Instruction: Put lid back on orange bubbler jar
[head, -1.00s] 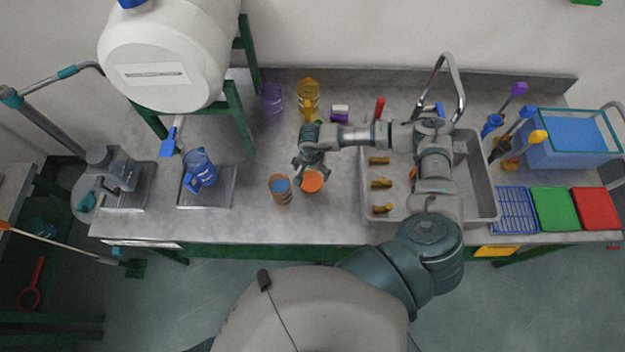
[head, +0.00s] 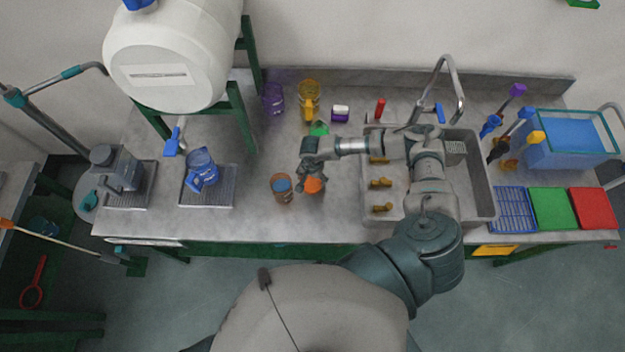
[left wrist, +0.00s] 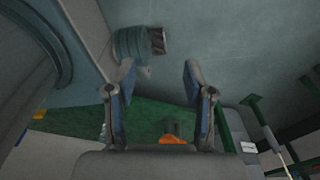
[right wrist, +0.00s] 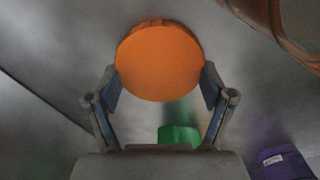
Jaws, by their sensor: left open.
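The round orange lid (head: 314,186) lies just right of the jar, partly covered by my right gripper (head: 312,179). In the right wrist view the lid (right wrist: 160,62) is between the fingertips, which stand apart at its two sides; firm contact is not clear. My left gripper (left wrist: 160,80) is open and empty, below the counter area.
A green object (head: 320,129) and yellow (head: 309,98) and purple (head: 274,100) jars stand behind. A blue jug (head: 202,168) is on a metal tray at left. The sink (head: 480,190) is at right. The counter in front of the jar is clear.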

